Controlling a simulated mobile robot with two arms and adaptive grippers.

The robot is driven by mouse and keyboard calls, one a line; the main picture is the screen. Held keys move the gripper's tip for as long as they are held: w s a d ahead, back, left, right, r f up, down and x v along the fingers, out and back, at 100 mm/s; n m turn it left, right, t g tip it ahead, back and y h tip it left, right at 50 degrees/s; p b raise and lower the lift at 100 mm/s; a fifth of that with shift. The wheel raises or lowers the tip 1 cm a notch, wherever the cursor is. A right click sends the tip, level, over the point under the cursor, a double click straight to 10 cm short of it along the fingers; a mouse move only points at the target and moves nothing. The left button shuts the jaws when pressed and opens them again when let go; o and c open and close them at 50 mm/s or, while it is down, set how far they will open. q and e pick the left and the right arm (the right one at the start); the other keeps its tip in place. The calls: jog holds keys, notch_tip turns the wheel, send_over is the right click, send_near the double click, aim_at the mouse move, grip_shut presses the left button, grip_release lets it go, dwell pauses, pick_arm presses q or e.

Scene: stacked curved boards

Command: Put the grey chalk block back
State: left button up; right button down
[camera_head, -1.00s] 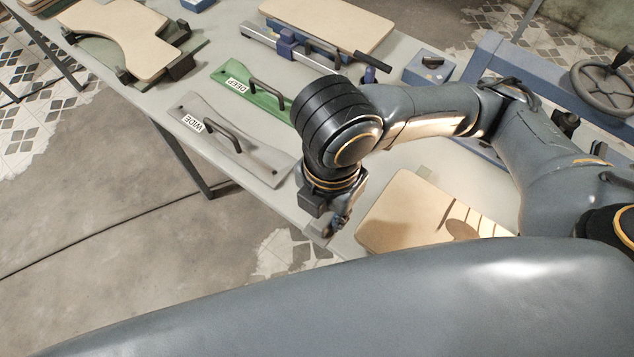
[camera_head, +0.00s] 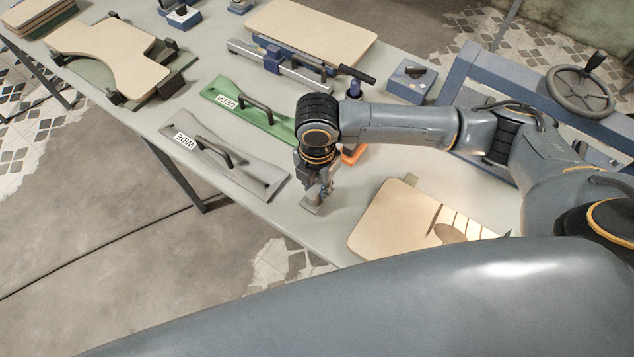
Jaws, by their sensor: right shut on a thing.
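My right gripper (camera_head: 319,192) points down over the front part of the table, right of the grey "WIDE" template. It is shut on a small grey block (camera_head: 311,205), the grey chalk block as far as I can tell. The block is at or just above the tabletop; I cannot tell whether it touches. The fingers hide part of it. My left gripper is not in view.
The grey "WIDE" template (camera_head: 240,175) and the green "DEEP" template (camera_head: 272,127) lie to the left. A tan board (camera_head: 385,225) lies to the right. An orange thing (camera_head: 354,152) shows behind my wrist. A blue block (camera_head: 408,88) stands farther back.

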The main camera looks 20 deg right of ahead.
aim_at(317, 187)
jog(key=shift+f, duration=0.3)
jog(key=shift+f, duration=0.15)
jog(key=c, duration=1.1)
grip_release()
notch_tip(317, 187, up, 12)
jog(key=b, duration=0.1)
jog(key=shift+r+b, duration=0.2)
jog(key=shift+b, duration=0.2)
jog(key=shift+f, duration=0.1)
